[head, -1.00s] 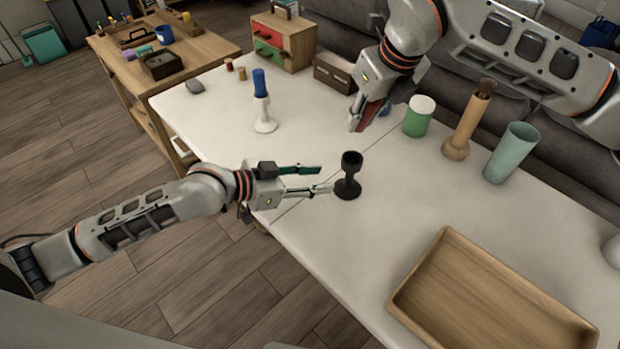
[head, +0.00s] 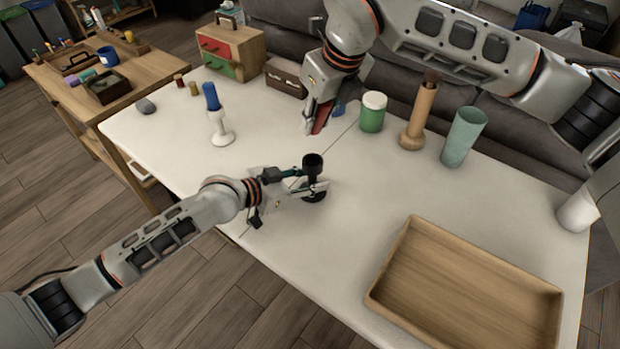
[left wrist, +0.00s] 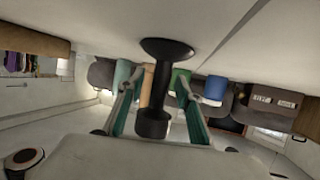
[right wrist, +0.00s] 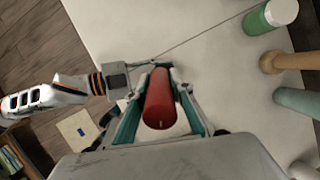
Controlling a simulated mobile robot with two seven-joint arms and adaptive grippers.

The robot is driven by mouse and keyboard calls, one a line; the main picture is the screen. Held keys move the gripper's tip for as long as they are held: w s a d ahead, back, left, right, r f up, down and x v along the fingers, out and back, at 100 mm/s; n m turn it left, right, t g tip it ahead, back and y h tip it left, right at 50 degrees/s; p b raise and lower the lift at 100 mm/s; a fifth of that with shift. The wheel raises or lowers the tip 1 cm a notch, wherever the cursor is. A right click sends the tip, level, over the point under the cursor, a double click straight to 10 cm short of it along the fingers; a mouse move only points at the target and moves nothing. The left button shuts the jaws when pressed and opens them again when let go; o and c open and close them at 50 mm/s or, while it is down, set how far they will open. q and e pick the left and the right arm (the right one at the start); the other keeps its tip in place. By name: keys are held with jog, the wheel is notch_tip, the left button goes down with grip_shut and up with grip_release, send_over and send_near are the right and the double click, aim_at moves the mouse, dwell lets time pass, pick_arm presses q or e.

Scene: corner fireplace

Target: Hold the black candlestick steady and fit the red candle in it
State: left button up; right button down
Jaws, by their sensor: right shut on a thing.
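The black candlestick (head: 312,164) stands upright on the white table, its cup facing up. My left gripper (head: 314,182) is around its stem, one finger on each side. In the left wrist view the candlestick (left wrist: 162,88) appears upside down between the open fingers (left wrist: 157,80), with gaps beside the stem. My right gripper (head: 318,128) is in the air behind the candlestick. In the right wrist view it (right wrist: 165,85) is shut on the red candle (right wrist: 159,102). In the head view the candle (head: 322,119) is mostly hidden by the fingers.
A white candlestick with a blue candle (head: 212,97) stands to the left. A green jar (head: 373,113), a wooden vase (head: 416,115) and a teal cup (head: 463,138) stand along the back. A wooden tray (head: 460,280) lies at front right. The table between is clear.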

aim_at(313, 132)
pick_arm(q)
grip_shut()
pick_arm(e)
jog(key=shift+f, duration=0.1)
jog(key=f+m, duration=0.1)
jog(key=f+m+g+h, duration=0.1)
jog(key=f+g, duration=0.1)
jog(key=shift+w+a+m+h, duration=0.3)
jog(key=shift+w+a+m, duration=0.05)
jog(key=shift+m, duration=0.05)
jog(key=shift+w+f+m+g+h, duration=0.15)
jog(key=shift+f+m+g+h, duration=0.35)
jog(key=shift+m, duration=0.6)
jog(key=shift+f, duration=0.1)
